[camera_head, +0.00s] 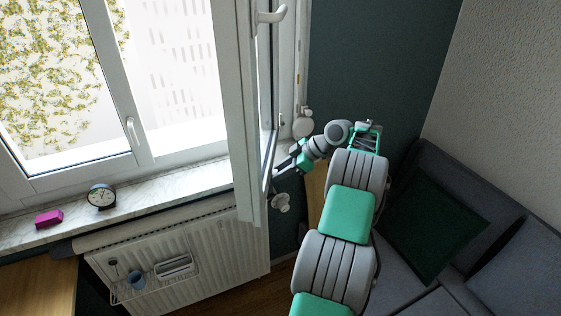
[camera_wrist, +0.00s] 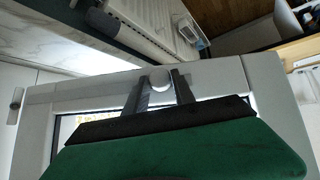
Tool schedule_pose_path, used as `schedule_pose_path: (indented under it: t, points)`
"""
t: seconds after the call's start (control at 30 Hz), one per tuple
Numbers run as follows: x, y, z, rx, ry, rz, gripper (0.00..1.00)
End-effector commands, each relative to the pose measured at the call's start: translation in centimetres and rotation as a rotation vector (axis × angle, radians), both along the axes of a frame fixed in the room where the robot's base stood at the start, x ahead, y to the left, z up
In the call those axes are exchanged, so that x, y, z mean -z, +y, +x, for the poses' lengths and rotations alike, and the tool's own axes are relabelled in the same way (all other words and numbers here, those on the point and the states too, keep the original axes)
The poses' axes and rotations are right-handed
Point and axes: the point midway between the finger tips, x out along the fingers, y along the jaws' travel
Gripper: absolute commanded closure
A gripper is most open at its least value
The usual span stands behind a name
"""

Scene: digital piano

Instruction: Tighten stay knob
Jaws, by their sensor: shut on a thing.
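The stay knob, a small round white knob (camera_wrist: 160,80), shows in the wrist view at the edge of the white window sash. My gripper (camera_wrist: 164,74) has one dark finger on each side of it and is shut on it. In the head view the sash (camera_head: 242,110) stands swung open into the room.
A marble sill (camera_head: 150,201) carries a small round clock (camera_head: 101,196) and a pink box (camera_head: 48,219). A grey sofa (camera_head: 465,175) stands at the right.

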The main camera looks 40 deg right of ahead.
Motion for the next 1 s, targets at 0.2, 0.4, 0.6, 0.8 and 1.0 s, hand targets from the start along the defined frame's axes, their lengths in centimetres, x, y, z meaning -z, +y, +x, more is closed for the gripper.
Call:
schedule_pose_path:
  t: [0.2, 0.4, 0.6, 0.8, 1.0]
  points:
    - [-0.1, -0.09, 0.08, -0.001, 0.044, 0.048, 1.0]
    - [0.01, -0.1, 0.13, -0.001, 0.065, 0.072, 1.0]
    - [0.02, -0.13, 0.13, 0.001, 0.072, 0.077, 1.0]
    - [0.03, -0.13, 0.12, 0.001, 0.071, 0.078, 1.0]
    - [0.02, -0.13, 0.13, 0.001, 0.071, 0.078, 0.61]
